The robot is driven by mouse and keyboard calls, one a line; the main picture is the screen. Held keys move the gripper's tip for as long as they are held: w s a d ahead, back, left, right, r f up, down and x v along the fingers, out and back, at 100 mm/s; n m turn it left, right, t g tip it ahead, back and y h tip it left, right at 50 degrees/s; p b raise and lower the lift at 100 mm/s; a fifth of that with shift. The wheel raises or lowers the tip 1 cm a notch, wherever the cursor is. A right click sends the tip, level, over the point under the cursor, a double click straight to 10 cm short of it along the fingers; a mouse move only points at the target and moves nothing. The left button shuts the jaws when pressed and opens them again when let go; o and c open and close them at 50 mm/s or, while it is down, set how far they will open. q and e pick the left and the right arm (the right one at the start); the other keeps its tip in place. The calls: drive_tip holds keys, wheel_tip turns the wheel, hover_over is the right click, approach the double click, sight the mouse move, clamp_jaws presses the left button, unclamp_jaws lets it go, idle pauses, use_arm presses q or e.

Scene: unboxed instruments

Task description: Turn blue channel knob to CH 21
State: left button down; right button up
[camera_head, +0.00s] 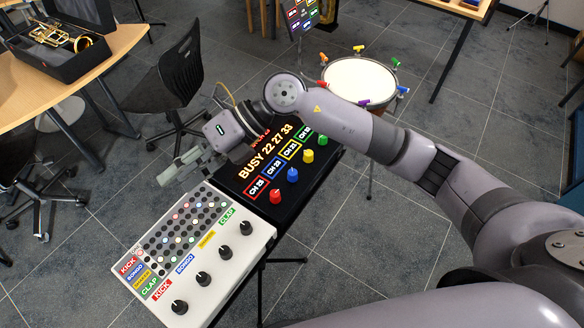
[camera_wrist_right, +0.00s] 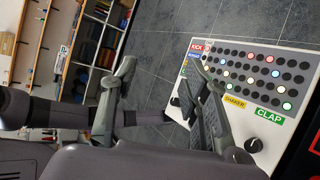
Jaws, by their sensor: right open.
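The blue knob (camera_head: 293,174) stands on the black panel (camera_head: 235,178) in the head view, between the red knob (camera_head: 276,196) and the yellow knob (camera_head: 309,156). A blue-framed channel label (camera_head: 274,168) is beside it; its number is too small to read surely. The panel display reads "BUSY 22 27 33" (camera_head: 265,152). My right gripper (camera_head: 172,172) is open and empty, left of the panel near the white drum machine's top edge, apart from the blue knob. Its spread fingers also show in the right wrist view (camera_wrist_right: 160,82); the blue knob does not. My left gripper is out of view.
A green knob (camera_head: 321,140) is farther along the panel. The white drum machine (camera_head: 235,272) with black knobs adjoins the panel. A drum (camera_head: 358,80) stands behind it, with a black chair (camera_head: 180,72) and a wooden table (camera_head: 35,88) to the left.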

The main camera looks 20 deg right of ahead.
drive_tip(key=w+d+f+t+h, duration=0.1)
drive_tip(key=w+d+f+h, duration=0.35)
drive_tip(key=d+h, duration=0.4)
drive_tip(key=t+h, duration=0.1)
drive_tip(key=h, duration=0.4)
hover_over(292, 172)
drive_tip(key=shift+m+y, duration=0.25)
drive_tip(key=shift+m, duration=0.05)
wheel_tip(292, 172, down, 16)
drive_tip(key=p, duration=0.5)
drive_tip(key=shift+f, duration=0.25)
drive_tip(key=shift+c, duration=0.2)
clamp_jaws()
